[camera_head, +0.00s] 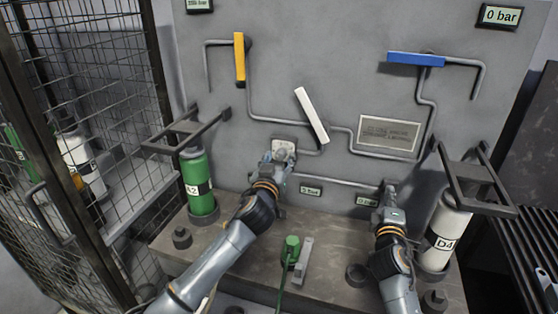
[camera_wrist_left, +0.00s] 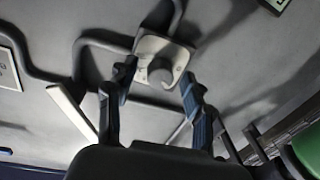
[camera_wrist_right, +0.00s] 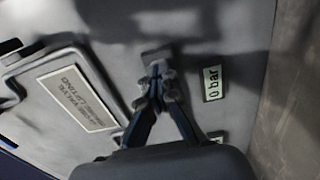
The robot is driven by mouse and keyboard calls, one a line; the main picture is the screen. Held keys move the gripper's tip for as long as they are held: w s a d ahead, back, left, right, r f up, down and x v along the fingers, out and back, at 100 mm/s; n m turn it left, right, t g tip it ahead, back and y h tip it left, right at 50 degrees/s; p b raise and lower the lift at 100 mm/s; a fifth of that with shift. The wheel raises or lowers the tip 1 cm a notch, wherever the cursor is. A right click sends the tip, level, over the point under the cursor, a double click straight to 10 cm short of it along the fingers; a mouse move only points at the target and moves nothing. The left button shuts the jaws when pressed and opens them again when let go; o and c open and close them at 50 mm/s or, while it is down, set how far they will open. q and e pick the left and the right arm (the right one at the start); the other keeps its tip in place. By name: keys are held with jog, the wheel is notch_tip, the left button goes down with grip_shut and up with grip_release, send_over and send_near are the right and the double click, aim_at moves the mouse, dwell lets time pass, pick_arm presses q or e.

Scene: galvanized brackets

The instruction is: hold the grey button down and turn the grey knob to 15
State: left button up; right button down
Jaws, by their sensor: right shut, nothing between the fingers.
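The grey knob (camera_wrist_left: 160,74) sits on a pale plate on the grey wall panel. In the head view the plate (camera_head: 284,146) shows just beyond my left gripper (camera_head: 276,160), and the knob is mostly hidden. In the left wrist view my left gripper (camera_wrist_left: 155,88) is open, one finger on each side of the knob, with gaps visible. My right gripper (camera_wrist_right: 157,72) is shut and empty, its tips at a small grey block (camera_wrist_right: 157,54) on the panel. This may be the grey button, largely covered by the fingertips; I cannot tell whether it is pressed.
A white lever (camera_head: 311,115), yellow lever (camera_head: 239,60), blue lever (camera_head: 416,59) and pipes lie on the panel. A green cylinder (camera_head: 198,180) and white cylinder (camera_head: 443,232) flank my arms. A small display (camera_wrist_right: 213,83) reads 0 bar. A mesh cage stands left.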

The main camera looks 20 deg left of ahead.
pick_arm(q)
grip_shut()
jog(key=shift+m, duration=0.4)
jog(key=m, duration=0.3)
jog(key=shift+f, duration=0.15)
jog(key=m, duration=0.4)
jog(key=shift+a+m+t, duration=0.1)
jog(key=shift+m+t, duration=0.2)
jog(key=m+h, duration=0.1)
jog(key=m, duration=0.2)
jog(key=shift+m, duration=0.4)
jog(key=shift+a+m, duration=0.1)
jog(key=shift+m, duration=2.1)
